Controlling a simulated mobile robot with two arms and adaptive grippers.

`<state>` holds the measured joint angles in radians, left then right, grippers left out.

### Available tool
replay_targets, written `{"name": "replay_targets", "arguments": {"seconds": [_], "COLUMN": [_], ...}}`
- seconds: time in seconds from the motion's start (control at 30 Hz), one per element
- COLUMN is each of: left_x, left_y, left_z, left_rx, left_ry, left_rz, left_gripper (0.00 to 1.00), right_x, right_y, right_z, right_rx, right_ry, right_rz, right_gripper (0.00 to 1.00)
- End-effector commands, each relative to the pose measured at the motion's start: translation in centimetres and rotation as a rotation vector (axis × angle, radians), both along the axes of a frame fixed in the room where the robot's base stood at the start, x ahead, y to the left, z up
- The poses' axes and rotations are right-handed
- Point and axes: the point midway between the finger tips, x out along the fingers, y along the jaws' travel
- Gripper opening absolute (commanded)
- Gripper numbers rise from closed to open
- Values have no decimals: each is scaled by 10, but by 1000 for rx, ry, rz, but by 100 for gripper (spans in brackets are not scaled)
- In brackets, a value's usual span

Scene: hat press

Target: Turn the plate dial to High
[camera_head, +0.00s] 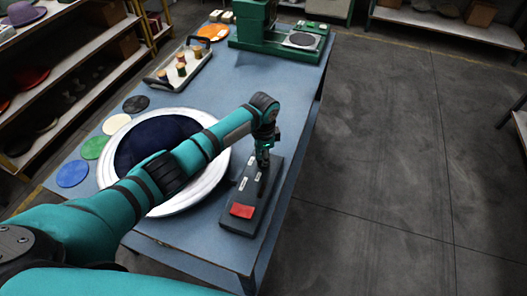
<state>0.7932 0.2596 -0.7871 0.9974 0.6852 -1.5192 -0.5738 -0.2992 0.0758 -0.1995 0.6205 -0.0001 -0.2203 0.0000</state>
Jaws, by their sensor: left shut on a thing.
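A dark control box (244,215) lies on the blue table, to the right of the large white round plate (217,178). It has small white labels and a red square part (242,210) at its near end. My left gripper (262,162) points down at the far end of the box and is shut on the plate dial there. The gripper hides the dial, so I cannot tell its setting. My left arm crosses over the plate and its dark blue centre (150,140). My right gripper is not in view.
Several coloured discs (95,147) lie along the table's left side. A tray (180,70) with several spools stands behind the plate. A green machine (258,30) is at the far end. Shelves with hats (30,78) stand left. The floor at right is clear.

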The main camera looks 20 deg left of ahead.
Motion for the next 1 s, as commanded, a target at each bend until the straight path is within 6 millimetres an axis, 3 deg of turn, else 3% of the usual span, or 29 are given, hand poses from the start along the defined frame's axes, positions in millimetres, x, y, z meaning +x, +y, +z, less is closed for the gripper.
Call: {"name": "replay_targets", "arguments": {"seconds": [0.03,0.4,1.0], "left_x": [0,0,1], "left_y": [-1,-1,-1], "left_z": [5,4,2], "left_rx": [-2,-3,-1], "left_ry": [2,2,0], "left_rz": [45,396,881], "left_gripper": [0,0,0], "right_x": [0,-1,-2], "right_y": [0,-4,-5], "right_z": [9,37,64], "right_rx": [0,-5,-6], "right_ry": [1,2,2], "right_rz": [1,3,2], "right_gripper": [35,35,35]}}
